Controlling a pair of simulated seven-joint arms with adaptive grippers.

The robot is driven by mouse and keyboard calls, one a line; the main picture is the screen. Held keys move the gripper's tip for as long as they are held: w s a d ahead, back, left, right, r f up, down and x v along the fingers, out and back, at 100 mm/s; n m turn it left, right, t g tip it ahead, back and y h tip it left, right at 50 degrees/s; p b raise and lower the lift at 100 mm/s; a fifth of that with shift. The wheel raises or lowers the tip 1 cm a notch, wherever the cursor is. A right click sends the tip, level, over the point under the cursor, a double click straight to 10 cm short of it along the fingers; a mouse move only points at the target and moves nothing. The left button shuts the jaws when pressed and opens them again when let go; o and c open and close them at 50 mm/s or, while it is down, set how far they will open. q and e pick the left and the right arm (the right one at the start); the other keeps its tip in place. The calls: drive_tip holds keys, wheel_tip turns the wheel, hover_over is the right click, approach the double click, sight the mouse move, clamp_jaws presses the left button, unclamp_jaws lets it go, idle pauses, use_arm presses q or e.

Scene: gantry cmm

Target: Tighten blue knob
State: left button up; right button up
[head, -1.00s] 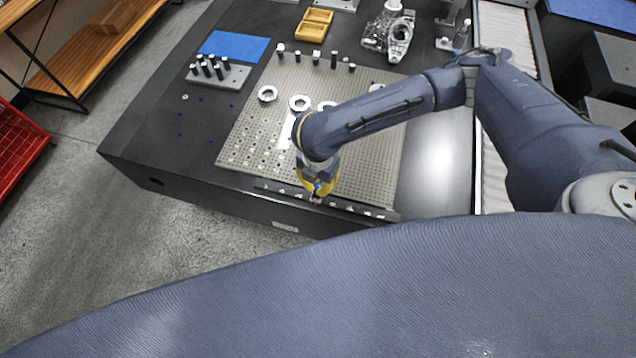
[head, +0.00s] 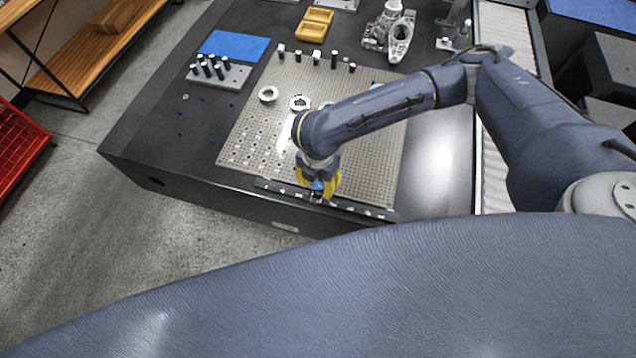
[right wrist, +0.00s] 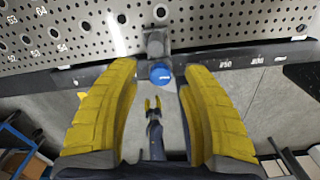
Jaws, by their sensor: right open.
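The blue knob (right wrist: 161,73) shows in the right wrist view as a round blue cap at the near edge of the perforated plate, just below a grey block (right wrist: 156,42). My right gripper (right wrist: 158,78) has its yellow fingers spread wide, one on each side of the knob, with gaps visible on both sides. In the head view my right gripper (head: 317,186) hangs over the front edge of the plate, and a bit of blue (head: 318,186) shows between its fingers.
The perforated plate (head: 370,165) lies on a dark table. Metal rings (head: 268,94) and several small posts (head: 316,57) stand on it. A block with black pegs (head: 236,77), a blue mat (head: 234,45) and a yellow tray (head: 314,25) lie behind. Open floor is in front.

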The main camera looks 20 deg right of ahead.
sight(318, 186)
wheel_tip(318, 186, up, 11)
drive_tip(key=shift+r, duration=0.2)
idle(0.4)
